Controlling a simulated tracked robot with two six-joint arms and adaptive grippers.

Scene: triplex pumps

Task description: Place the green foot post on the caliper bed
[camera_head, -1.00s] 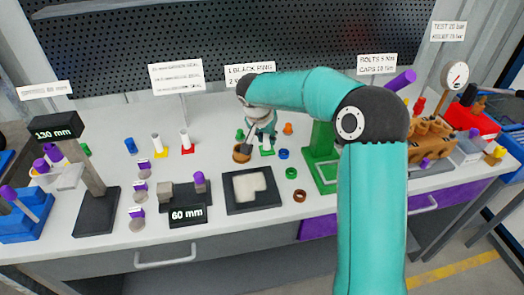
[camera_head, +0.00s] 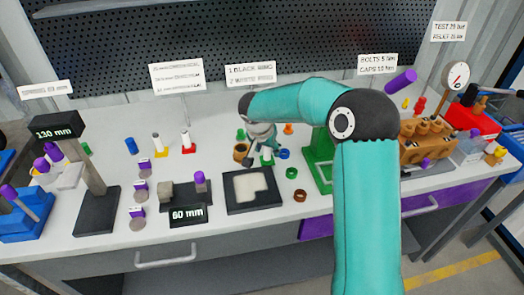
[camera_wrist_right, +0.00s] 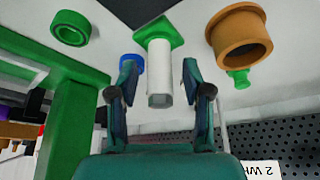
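The green foot post (camera_wrist_right: 160,72) is a white, tube-like post with a square green foot. In the right wrist view it lies between the two fingers of my right gripper (camera_wrist_right: 159,78), which is open with a gap on both sides. In the head view my right gripper (camera_head: 264,148) is over the post (camera_head: 266,158) and partly hides it. The caliper bed (camera_head: 178,198) is a dark grey plate with a grey block and a purple-topped piece, behind a "60 mm" display (camera_head: 188,214). My left gripper is out of view.
A brown cup (camera_head: 241,153) stands just left of the post; a blue ring (camera_head: 284,154) is to its right. A black tray (camera_head: 252,207) with a pale insert lies between post and caliper. A green press frame (camera_head: 322,155) stands to the right.

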